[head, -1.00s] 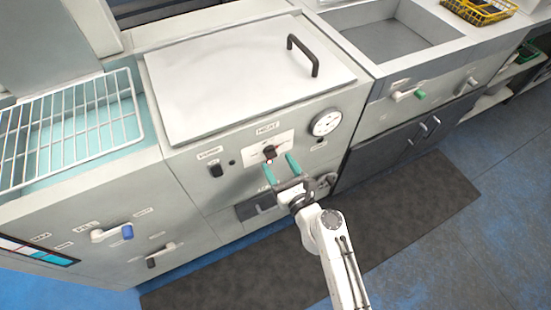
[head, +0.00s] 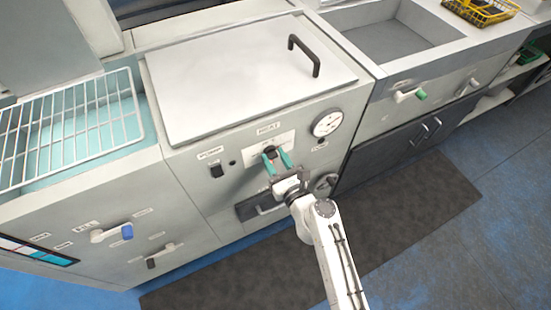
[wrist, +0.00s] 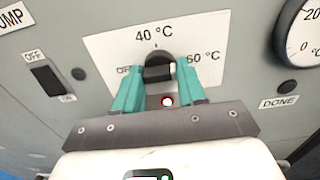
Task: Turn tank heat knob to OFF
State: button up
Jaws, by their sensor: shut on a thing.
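The tank heat knob (head: 270,150) is a small dark knob on a white dial plate on the tank's front, under the HEAT label (head: 268,128). In the wrist view the knob (wrist: 158,66) shows a pale mark on its right side, towards 60 °C. The plate (wrist: 110,45) reads 40 °C at the top and 60 °C at the right; the OFF label at left (wrist: 124,70) is partly hidden by a finger. My gripper (head: 276,157) has its teal fingers on either side of the knob, shut on it; it also shows in the wrist view (wrist: 159,84).
A drawer-like dark recess (head: 246,210) lies below. The tank lid (head: 235,80) is closed. Valve handles (head: 112,233) stick out at lower left.

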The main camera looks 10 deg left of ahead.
jog(key=shift+c, duration=1.4)
